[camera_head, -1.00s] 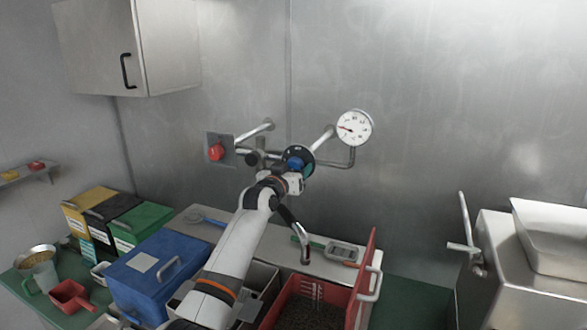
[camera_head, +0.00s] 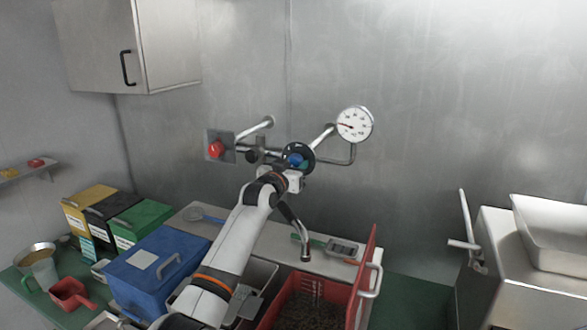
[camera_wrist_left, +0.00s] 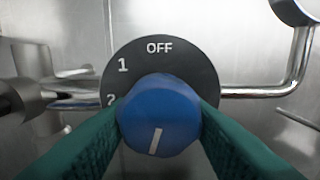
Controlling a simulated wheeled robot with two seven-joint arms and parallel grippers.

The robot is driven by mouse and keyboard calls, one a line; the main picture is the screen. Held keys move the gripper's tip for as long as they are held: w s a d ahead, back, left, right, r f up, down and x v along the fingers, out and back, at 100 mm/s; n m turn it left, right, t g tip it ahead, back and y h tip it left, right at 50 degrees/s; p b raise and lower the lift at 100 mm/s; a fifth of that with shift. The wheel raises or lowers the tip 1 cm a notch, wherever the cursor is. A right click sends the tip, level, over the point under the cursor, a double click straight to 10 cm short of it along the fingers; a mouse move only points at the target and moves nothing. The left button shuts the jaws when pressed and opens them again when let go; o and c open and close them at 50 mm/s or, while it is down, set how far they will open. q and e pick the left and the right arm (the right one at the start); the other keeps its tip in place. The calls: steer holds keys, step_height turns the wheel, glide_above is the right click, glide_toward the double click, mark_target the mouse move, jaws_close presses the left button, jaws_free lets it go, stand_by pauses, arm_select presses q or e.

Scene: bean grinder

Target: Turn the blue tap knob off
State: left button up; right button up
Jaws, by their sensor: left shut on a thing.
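The blue tap knob (camera_wrist_left: 158,112) sits on a round black dial plate (camera_wrist_left: 205,75) marked OFF at the top and 1 and 2 on its left side. The white pointer line on the knob points down, slightly left, away from OFF. In the head view the knob (camera_head: 297,159) is on the wall pipework. My left gripper (camera_wrist_left: 160,125) has its green fingers on both sides of the knob and is shut on it. In the head view my left gripper (camera_head: 300,168) covers the lower part of the dial. My right gripper does not show.
A red knob (camera_head: 215,149) is left of the dial and a gauge (camera_head: 355,125) is at its upper right. The spout (camera_head: 303,248) hangs below. A red bin (camera_head: 280,311) and a blue box (camera_head: 140,290) stand beneath my arm.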

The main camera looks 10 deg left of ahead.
arm_select(q)
steer(key=m+b, duration=0.1)
steer(key=m, duration=0.2)
steer(key=shift+a+m, duration=0.1)
steer(key=shift+m, duration=0.2)
steer(key=m, duration=0.2)
steer(key=shift+a+m, duration=0.1)
steer(key=shift+m, duration=0.2)
steer(key=m+p, duration=0.1)
steer(key=m, duration=0.2)
steer(key=shift+r+m, duration=0.15)
steer(key=shift+m, duration=0.15)
steer(key=m+p, duration=0.2)
steer(key=m, duration=0.3)
steer(key=shift+a+r+m, duration=0.1)
steer(key=shift+m, duration=0.2)
steer(key=m+p, duration=0.2)
steer(key=m, duration=0.2)
steer(key=shift+r, duration=0.1)
steer(key=m+p, duration=0.2)
steer(key=m, duration=0.3)
steer(key=shift+r, duration=0.1)
steer(key=m+p, duration=0.2)
steer(key=m, duration=0.3)
steer(key=shift+d+m+p, duration=0.2)
steer(key=shift+m+p, duration=0.2)
steer(key=shift+m, duration=1.3)
